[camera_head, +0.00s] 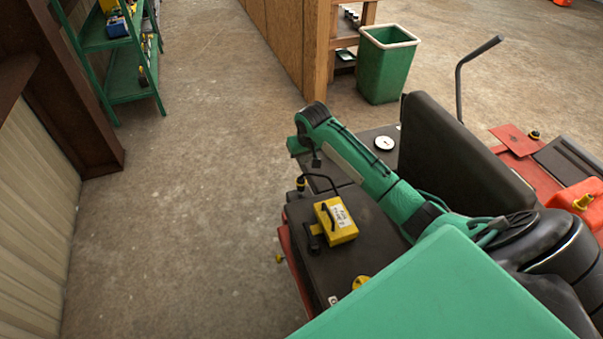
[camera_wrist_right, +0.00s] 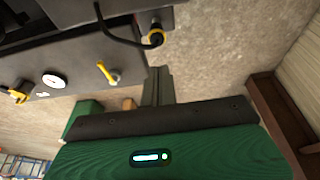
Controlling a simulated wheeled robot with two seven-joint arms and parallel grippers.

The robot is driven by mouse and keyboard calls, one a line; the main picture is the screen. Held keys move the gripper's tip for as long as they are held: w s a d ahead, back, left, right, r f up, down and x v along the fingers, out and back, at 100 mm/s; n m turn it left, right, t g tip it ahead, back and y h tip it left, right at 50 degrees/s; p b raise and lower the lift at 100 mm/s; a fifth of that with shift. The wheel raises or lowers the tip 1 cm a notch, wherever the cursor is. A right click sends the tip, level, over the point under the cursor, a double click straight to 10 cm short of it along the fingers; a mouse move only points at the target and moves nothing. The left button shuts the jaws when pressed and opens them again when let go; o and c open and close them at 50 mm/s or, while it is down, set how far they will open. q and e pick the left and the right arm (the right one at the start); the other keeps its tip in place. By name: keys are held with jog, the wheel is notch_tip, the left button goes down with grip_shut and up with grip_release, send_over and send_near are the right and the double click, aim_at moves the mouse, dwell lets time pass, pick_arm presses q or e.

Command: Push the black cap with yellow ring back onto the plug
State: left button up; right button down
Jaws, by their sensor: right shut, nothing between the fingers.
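The black cap with the yellow ring (camera_head: 301,184) is at the left edge of the machine's dark top, by the end of a curved black cable (camera_head: 322,177). It also shows in the right wrist view (camera_wrist_right: 156,37), where the yellow ring faces the camera. I cannot make out the plug apart from the cap, nor whether they touch. My right gripper (camera_head: 316,161) is just above and beyond the cap, apart from it. Its fingers (camera_wrist_right: 157,88) are shut and empty in the wrist view. My left gripper is out of view.
A yellow box (camera_head: 336,220) with a label stands on the dark machine top (camera_head: 362,263) near the cap. A black seat (camera_head: 465,155) rises to the right. A green bin (camera_head: 385,70) stands behind. The concrete floor (camera_head: 190,180) at left is clear.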

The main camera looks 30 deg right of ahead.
jog(key=p, duration=0.2)
send_over(302, 187)
jog(key=f, duration=1.2)
jog(key=shift+s+a+f, duration=0.15)
jog(key=shift+s+a, duration=0.1)
jog(key=shift+s, duration=0.05)
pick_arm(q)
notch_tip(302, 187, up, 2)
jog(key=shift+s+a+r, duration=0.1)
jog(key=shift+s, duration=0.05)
pick_arm(e)
jog(key=shift+f, duration=0.35)
notch_tip(302, 187, down, 4)
jog(key=shift+r+b, duration=0.15)
jog(key=shift+b, duration=0.75)
jog(key=shift+s+r, duration=0.1)
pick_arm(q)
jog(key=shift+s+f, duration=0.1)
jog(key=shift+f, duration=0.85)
